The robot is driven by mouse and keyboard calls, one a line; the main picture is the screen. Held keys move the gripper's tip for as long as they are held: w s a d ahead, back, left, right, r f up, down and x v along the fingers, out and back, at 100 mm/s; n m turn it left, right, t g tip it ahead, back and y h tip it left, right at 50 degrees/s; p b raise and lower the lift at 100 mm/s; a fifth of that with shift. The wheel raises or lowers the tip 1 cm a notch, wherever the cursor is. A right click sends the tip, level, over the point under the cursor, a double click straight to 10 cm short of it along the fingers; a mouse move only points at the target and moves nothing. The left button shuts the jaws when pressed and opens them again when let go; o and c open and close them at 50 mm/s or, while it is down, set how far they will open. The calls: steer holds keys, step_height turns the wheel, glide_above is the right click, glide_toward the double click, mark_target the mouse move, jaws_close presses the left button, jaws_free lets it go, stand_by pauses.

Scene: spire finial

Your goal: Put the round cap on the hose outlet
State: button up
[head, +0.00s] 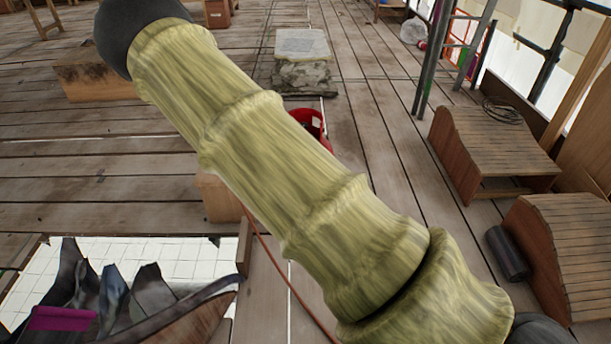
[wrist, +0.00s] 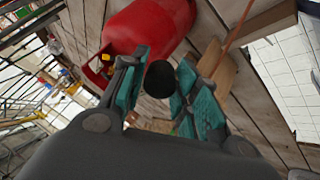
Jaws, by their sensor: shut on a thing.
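In the wrist view my gripper (wrist: 165,88) has its teal-padded fingers closed on a small dark round cap (wrist: 159,78), whose round face shows between them. A red gas cylinder (wrist: 150,26) lies across the top of that view beyond the fingers, with dark and yellow fittings (wrist: 105,60) at its lower left end. I cannot tell which part is the hose outlet. An orange hose (wrist: 240,22) runs to the right of the cylinder; it also crosses the floor in the head view (head: 270,251). My arm hides my gripper and most of the red cylinder (head: 310,122) there.
A wooden block (head: 217,198) stands left of the hose in the head view. A floor opening with torn dark sheets (head: 110,290) is at lower left. Slatted wooden pieces (head: 490,150) and a ladder (head: 452,45) are on the right. Planks at centre right are clear.

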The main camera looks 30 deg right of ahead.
steer(key=w+d+f+n+t+h+b, duration=0.1)
steer(key=w+d+f+t+b, duration=0.3)
steer(key=b, duration=1.2)
steer(key=w+d+f+n+t+h+b, duration=0.1)
steer(key=w+d+f+t+h+b, duration=0.2)
steer(key=w+d+f+b, duration=0.5)
steer(key=w+d+t+b, duration=0.1)
steer(key=d+b, duration=0.4)
steer(key=b, duration=0.4)
steer(key=shift+w+t, duration=0.25)
steer(key=shift+t, duration=0.15)
steer(key=shift+b+x, duration=1.35)
steer(key=shift+x, duration=1.5)
